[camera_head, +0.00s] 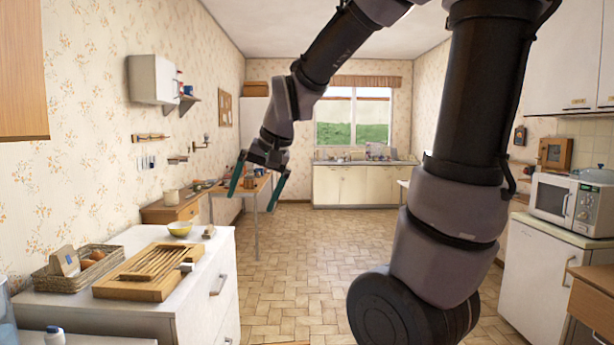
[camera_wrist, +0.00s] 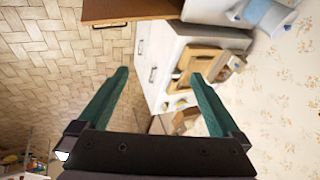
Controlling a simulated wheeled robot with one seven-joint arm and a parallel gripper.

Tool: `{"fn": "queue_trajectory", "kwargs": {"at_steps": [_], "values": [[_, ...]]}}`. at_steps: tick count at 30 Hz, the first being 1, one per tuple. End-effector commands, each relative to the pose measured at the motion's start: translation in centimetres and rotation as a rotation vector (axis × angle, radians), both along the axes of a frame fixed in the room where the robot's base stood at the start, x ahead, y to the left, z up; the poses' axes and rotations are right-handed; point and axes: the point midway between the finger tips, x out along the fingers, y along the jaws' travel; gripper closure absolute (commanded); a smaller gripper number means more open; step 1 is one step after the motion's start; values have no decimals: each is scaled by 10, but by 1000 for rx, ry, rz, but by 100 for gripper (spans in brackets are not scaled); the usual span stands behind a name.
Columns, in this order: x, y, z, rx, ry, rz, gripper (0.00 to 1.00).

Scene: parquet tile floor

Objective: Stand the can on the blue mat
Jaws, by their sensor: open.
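My gripper (camera_head: 251,200) is open and empty, raised in mid-air over the room's left-middle part. Its two green fingers also show spread apart in the wrist view (camera_wrist: 159,76), with nothing between them. I cannot make out a can or a blue mat in either view.
A white cabinet (camera_head: 140,318) at the left bears a wooden slatted board (camera_head: 150,272), a basket (camera_head: 80,270) and a yellow bowl (camera_head: 179,229). A microwave (camera_head: 552,200) stands at the right. A table (camera_head: 247,189) stands farther back. The parquet floor (camera_head: 295,265) between is clear.

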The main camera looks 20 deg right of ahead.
Motion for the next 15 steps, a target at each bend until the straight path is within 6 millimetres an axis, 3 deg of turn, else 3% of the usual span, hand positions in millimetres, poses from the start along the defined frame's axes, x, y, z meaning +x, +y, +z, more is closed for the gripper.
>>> {"fn": "queue_trajectory", "kwargs": {"at_steps": [1, 6, 10, 15], "values": [[-14, -15, 15, -2, -31, -15, 0], [-64, -52, 42, -25, -104, -41, 0], [-93, -69, 51, -43, -142, -58, 0], [-113, -78, 54, -57, -165, -66, 0]]}}
